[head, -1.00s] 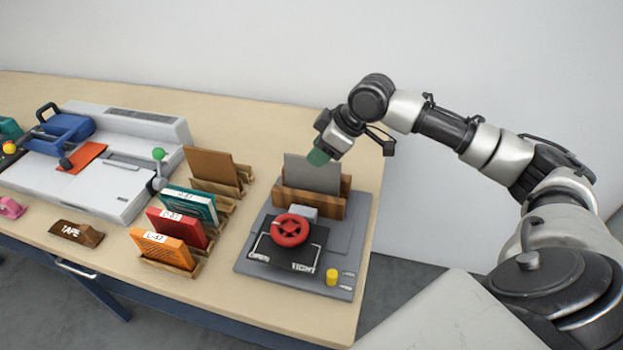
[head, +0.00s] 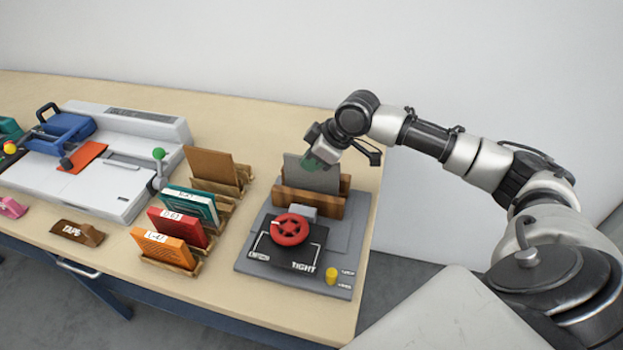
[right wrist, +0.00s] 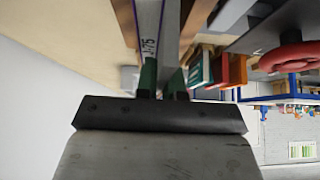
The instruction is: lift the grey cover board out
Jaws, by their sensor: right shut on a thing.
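The grey cover board (head: 308,178) stands upright between the wooden jaws (head: 333,205) of the press (head: 350,240) in the head view. My right gripper (head: 314,162) is at the board's top edge and is shut on it. In the right wrist view the green fingertips (right wrist: 162,82) pinch the board (right wrist: 155,25), which carries a printed mark. The board's lower part is hidden by the front wooden jaw. The press has a red handwheel (head: 291,229) in front, beside the words OPEN and TIGHT. My left gripper does not show.
Left of the press, wooden racks hold an orange book (head: 163,247), a red book (head: 178,227), a teal book (head: 190,205) and a brown board (head: 210,165). A white cutting machine (head: 100,185) and a tape holder (head: 78,233) lie farther left. The wall is behind the table.

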